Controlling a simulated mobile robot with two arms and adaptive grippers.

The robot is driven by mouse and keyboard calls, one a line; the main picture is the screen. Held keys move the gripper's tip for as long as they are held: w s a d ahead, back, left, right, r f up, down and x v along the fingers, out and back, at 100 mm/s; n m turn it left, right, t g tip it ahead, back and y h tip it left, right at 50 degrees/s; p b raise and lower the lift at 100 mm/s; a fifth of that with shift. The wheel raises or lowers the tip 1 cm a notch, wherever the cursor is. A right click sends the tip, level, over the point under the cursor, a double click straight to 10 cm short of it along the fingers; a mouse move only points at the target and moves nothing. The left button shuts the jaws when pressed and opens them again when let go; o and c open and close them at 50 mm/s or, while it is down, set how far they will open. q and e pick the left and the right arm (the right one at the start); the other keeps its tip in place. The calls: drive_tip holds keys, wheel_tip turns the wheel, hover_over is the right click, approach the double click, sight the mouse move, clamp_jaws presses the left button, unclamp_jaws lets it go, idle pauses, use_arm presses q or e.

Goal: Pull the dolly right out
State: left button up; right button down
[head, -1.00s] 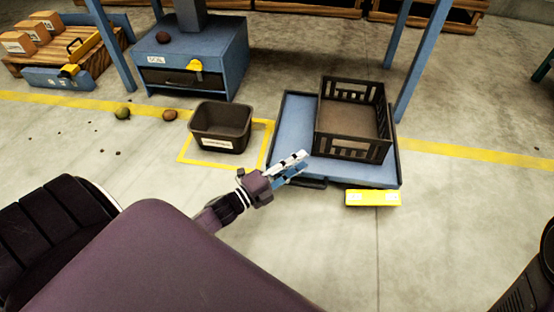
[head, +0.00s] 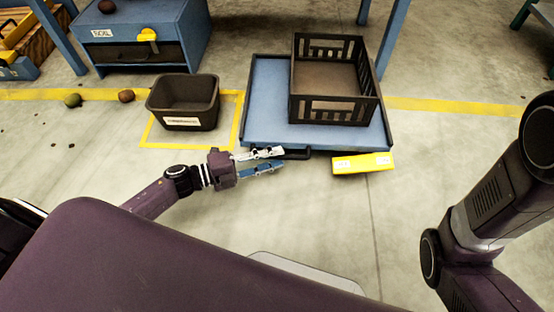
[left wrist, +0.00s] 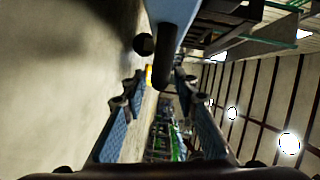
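The dolly has a flat blue deck (head: 268,100) with a dark rim and carries a black slatted crate (head: 305,110). A black handle (head: 297,154) shows at its front edge. My left gripper (head: 282,157) is open, its fingertips at the handle's left end. In the left wrist view, the dark handle (left wrist: 161,70) lies ahead between the spread fingers (left wrist: 155,90), with the blue deck (left wrist: 175,15) behind it. I see no grip, and contact is unclear. My right arm is at the right of the head view; its gripper is out of sight.
A yellow block (head: 363,163) is in front of the dolly, right of the handle. A dark bin (head: 182,112) stands in a yellow floor outline to the left. A blue cabinet (head: 140,50) is behind it. Potatoes (head: 126,96) lie on the floor.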

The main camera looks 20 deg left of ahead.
use_arm(q)
drive_tip(key=shift+w+d, duration=0.45)
drive_tip(key=shift+d, duration=0.1)
clamp_jaws()
